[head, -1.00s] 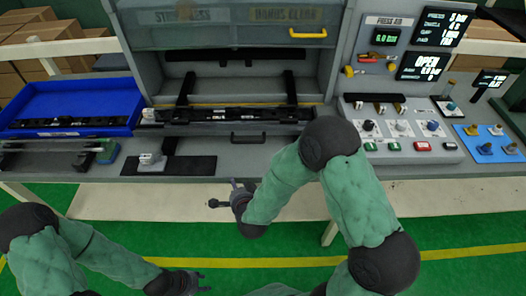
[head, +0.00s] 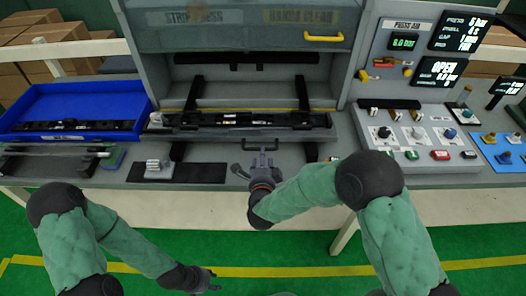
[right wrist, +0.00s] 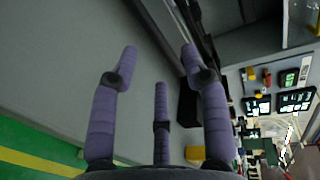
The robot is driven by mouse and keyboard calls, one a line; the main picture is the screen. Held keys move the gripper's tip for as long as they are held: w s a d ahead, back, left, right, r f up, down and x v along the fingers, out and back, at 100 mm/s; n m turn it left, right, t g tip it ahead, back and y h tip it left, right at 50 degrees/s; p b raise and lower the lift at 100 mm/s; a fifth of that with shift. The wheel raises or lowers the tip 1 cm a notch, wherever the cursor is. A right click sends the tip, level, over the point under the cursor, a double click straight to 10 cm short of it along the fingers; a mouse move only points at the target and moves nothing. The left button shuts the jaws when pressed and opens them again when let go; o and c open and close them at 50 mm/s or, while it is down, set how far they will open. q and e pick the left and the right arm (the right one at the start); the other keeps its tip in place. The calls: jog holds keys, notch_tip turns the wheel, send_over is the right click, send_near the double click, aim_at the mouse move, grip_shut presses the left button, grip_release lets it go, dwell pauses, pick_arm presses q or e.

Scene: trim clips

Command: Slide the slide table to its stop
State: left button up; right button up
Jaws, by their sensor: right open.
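The slide table (head: 215,143) is the grey plate at the front of the press opening, with a long black trim part (head: 235,120) lying along it. Its black handle (head: 265,146) is on its front edge. My right gripper (head: 262,160) is just in front of the handle, fingers pointing toward it; contact cannot be told. In the right wrist view its fingers (right wrist: 160,65) are spread, with nothing between them. My left gripper (head: 212,280) hangs low at the front, away from the bench; its fingers are too small to read.
A blue tray (head: 80,98) with a black part stands at the left. A black mat (head: 205,173) with a small block lies in front of the press. The button console (head: 415,135) and a blue plate (head: 505,155) are at the right. The yellow-handled guard (head: 324,37) is raised.

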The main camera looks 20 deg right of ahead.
jog(key=shift+b+x, duration=0.45)
jog(key=shift+x, duration=2.25)
grip_shut()
